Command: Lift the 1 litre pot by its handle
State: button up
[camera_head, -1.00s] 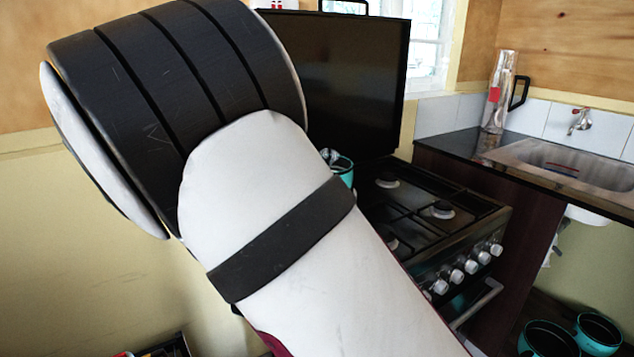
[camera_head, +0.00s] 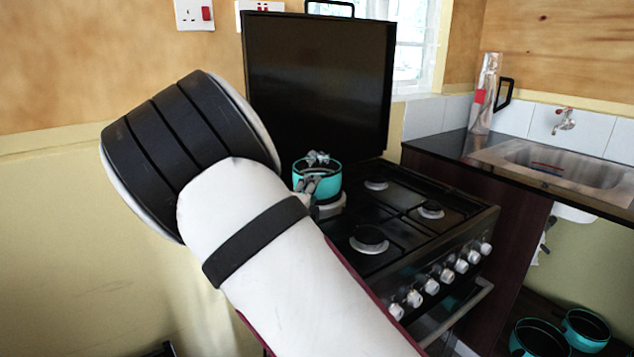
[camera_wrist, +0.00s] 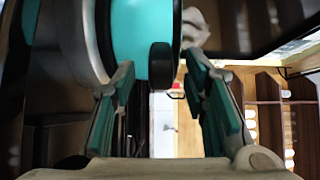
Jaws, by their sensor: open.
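A teal pot (camera_head: 331,180) stands at the back left of the black stove, beside my gripper (camera_head: 314,180), which partly hides it. In the wrist view the teal pot (camera_wrist: 140,42) fills the top centre. Its black handle (camera_wrist: 161,66) points toward the camera, with its rounded end between and slightly beyond my gripper's (camera_wrist: 165,85) two fingers. The fingers are open, one on each side, with a visible gap to the right finger. Whether the left finger touches the handle or pot I cannot tell. My forearm hides part of the stove's left side.
The stove (camera_head: 400,215) has bare burners in front and to the right; its dark lid (camera_head: 318,80) stands upright behind. A counter with a sink (camera_head: 560,170) and a clear bottle (camera_head: 484,95) is at right. Two teal pots (camera_head: 540,338) (camera_head: 585,329) are on the floor.

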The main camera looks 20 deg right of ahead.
jog(key=shift+w+d, duration=0.3)
jog(key=shift+w, duration=0.15)
grip_shut()
jog(key=shift+r, duration=0.1)
jog(key=shift+r, duration=0.15)
